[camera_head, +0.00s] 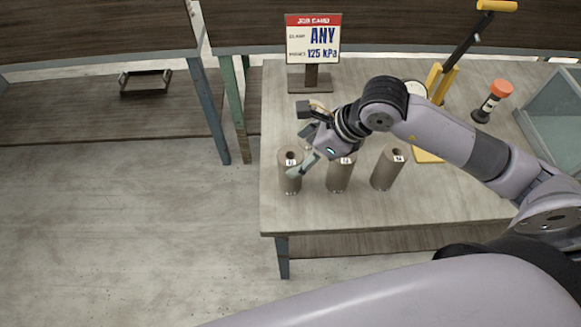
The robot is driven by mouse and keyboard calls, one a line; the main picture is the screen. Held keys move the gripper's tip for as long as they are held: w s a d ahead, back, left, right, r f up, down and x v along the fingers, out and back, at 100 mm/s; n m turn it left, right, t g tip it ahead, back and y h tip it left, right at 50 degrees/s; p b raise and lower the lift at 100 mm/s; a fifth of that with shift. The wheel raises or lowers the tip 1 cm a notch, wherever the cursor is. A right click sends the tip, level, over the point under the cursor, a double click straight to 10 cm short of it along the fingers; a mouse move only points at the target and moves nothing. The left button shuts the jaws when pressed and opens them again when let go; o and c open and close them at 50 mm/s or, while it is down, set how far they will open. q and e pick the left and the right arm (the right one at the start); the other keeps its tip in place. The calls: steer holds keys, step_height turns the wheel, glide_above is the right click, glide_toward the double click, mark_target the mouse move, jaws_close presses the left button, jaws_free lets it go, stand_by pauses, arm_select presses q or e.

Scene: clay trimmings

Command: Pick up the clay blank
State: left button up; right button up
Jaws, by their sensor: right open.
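Three brown, upright cylinders with hollow tops and small white labels stand in a row on the table: a left one (290,182), a middle one (338,178) and a right one (386,172). They look like clay blanks; the labels are too small to read surely. My right gripper (302,153) is open at the left cylinder. One finger overlaps its upper right side in the picture; I cannot tell whether it touches. The gripper and wrist partly cover the tops of the left and middle cylinders. My left gripper is not in view.
A job card (313,39) reading "ANY" and "125 kPa" stands behind. A yellow-handled device (441,83), an orange-capped dark item (492,101) and a clear-walled bin (553,112) are at the right. The tabletop (330,212) is clear in front of the cylinders.

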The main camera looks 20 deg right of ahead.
mark_target(291, 155)
steer(key=p+x, duration=0.1)
steer(key=x, duration=0.2)
steer(key=shift+w+a+f+p, duration=0.15)
steer(key=shift+w+a+p, duration=0.05)
steer(key=shift+w+p, duration=0.25)
steer(key=shift+w+a+f, duration=0.2)
steer(key=shift+f, duration=0.25)
steer(key=shift+c, duration=0.6)
jaws_close()
steer(key=shift+r, duration=0.1)
